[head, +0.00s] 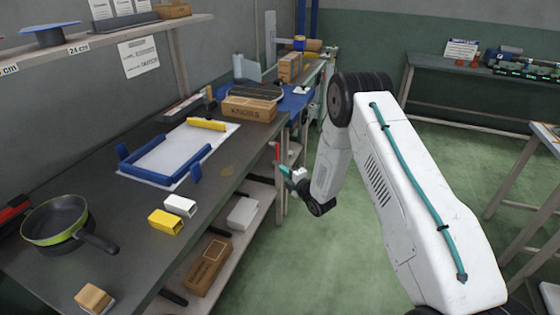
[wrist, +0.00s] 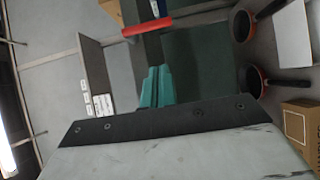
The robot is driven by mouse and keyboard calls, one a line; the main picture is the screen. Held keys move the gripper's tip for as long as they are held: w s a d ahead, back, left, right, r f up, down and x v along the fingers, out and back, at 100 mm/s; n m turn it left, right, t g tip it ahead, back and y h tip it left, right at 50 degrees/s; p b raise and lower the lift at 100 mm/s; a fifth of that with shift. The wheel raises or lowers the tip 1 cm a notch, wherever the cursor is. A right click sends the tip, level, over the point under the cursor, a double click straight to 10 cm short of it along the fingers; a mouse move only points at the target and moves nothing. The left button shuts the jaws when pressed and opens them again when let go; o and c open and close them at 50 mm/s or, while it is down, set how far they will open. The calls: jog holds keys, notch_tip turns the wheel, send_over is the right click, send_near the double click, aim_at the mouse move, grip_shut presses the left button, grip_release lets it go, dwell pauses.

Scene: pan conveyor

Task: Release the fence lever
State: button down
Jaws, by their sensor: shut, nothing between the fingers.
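A red lever handle (head: 277,151) stands at the right edge of the long workbench in the head view; I take it to be the fence lever. It shows in the wrist view as a red bar (wrist: 147,27) beyond the fingertips. My gripper (head: 286,171) is close to it, just below in the head view, with teal fingers. In the wrist view my gripper (wrist: 157,72) has its fingers together and empty, with a visible gap to the red bar. The lever's base and pivot are hidden.
The workbench (head: 130,205) carries a white board with a blue frame (head: 165,178), a yellow block (head: 165,222), a white block (head: 180,206), a pan (head: 55,222) and a cardboard box (head: 249,109). Lower shelves hold boxes (head: 207,265). The green floor (head: 330,240) beside my arm is clear.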

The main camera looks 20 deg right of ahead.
jog(key=w, duration=0.7)
jog(key=shift+w, duration=0.3)
